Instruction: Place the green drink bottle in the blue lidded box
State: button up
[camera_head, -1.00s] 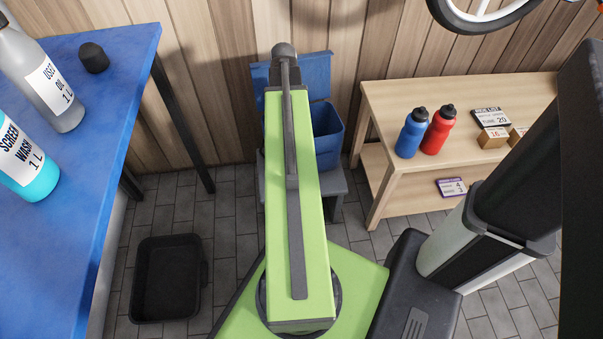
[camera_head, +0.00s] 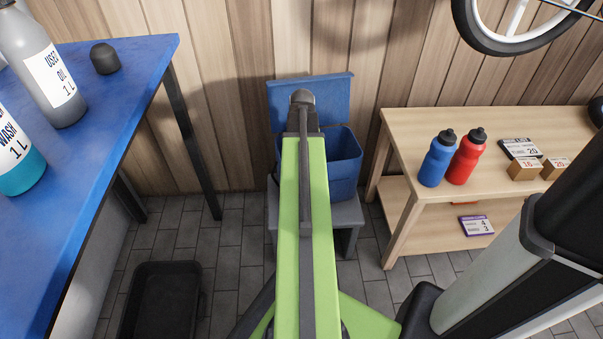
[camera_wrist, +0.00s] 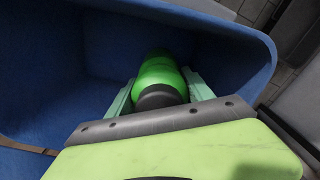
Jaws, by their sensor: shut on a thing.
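The blue lidded box (camera_head: 346,162) stands on a grey stool, with its lid (camera_head: 336,97) raised open toward the wall. In the wrist view the open box (camera_wrist: 85,55) surrounds the scene, and its inner walls show around my gripper (camera_wrist: 160,84). My gripper is shut on the green drink bottle (camera_wrist: 161,68), with one finger on each side of it. The bottle's dark grey end points toward the camera. The bottle appears to be at or inside the box opening; its far end and its height above the bottom cannot be told. My arm hides the bottle and gripper in the head view.
A wooden shelf bench (camera_head: 430,118) at right holds a blue bottle (camera_head: 437,160), a red bottle (camera_head: 466,156) and small boxes. A blue table (camera_head: 110,140) at left holds a used-oil bottle (camera_head: 50,75). A black tray (camera_head: 160,300) lies on the floor.

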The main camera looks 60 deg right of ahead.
notch_tip(320, 180, down, 3)
jog(key=shift+f+b, duration=0.2)
jog(key=shift+b, duration=0.95)
jog(key=shift+r, duration=0.25)
jog(key=shift+f, duration=0.2)
jog(key=o, duration=1.8)
jog(key=shift+c, duration=0.2)
jog(key=shift+r, duration=0.1)
notch_tip(320, 180, up, 12)
jog(key=p, duration=1.2)
jog(key=shift+r+p, duration=0.2)
jog(key=shift+p, duration=0.15)
jog(key=shift+f, duration=0.1)
